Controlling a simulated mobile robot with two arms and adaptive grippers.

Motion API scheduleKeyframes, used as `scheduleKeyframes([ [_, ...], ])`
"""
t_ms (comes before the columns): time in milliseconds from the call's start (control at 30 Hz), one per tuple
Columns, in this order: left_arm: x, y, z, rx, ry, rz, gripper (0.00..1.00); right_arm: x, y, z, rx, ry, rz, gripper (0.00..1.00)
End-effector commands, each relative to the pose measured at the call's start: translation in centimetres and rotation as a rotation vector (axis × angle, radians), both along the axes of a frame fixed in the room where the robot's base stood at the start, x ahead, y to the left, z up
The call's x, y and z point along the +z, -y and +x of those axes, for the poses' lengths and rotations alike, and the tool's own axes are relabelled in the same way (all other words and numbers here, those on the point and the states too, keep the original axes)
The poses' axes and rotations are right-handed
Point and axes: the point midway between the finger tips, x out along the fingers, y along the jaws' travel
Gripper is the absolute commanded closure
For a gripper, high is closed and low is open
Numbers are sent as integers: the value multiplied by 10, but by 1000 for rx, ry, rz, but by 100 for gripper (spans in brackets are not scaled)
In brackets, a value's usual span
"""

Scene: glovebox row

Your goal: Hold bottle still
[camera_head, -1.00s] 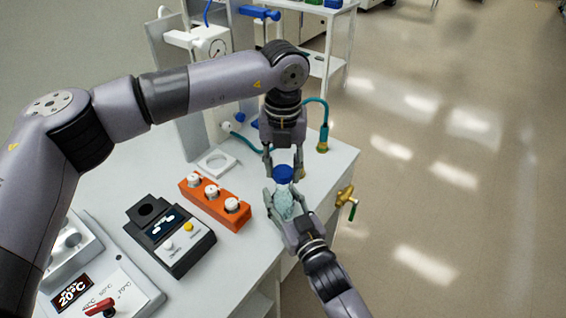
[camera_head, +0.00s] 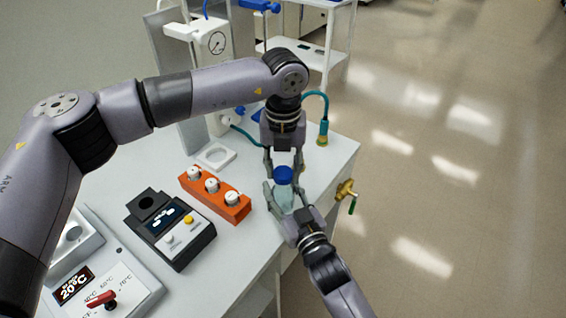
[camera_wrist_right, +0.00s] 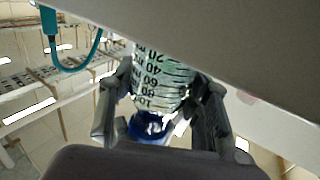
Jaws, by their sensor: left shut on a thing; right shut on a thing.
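A clear graduated bottle (camera_head: 284,200) with a blue cap (camera_head: 284,174) is upright near the bench's right edge. My right gripper (camera_head: 286,192) comes from the front and is shut on the bottle's body. My left gripper (camera_head: 284,165) points down from above, with its fingers on either side of the blue cap and shut on it. In the right wrist view the bottle (camera_wrist_right: 160,82) shows black volume marks between my right gripper's fingers (camera_wrist_right: 160,112), and the cap (camera_wrist_right: 150,128) shows below. The exact finger contacts are partly hidden.
An orange rack (camera_head: 215,195) with several white-topped vials and a black device (camera_head: 170,232) stand left of the bottle. A panel reading 20°C (camera_head: 105,285) is at the front left. A brass tap (camera_head: 345,190) juts from the bench edge. A teal hose (camera_head: 325,115) is behind.

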Motion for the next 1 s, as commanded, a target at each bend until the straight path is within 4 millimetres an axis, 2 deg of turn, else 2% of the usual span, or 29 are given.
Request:
scheduleKeyframes([
  [467,0,0,0,0,1,0,76,0,0,0,0,0,0,100],
  [1000,-10,0,0,1,1,0,76,0,0,0,0,0,0,100],
])
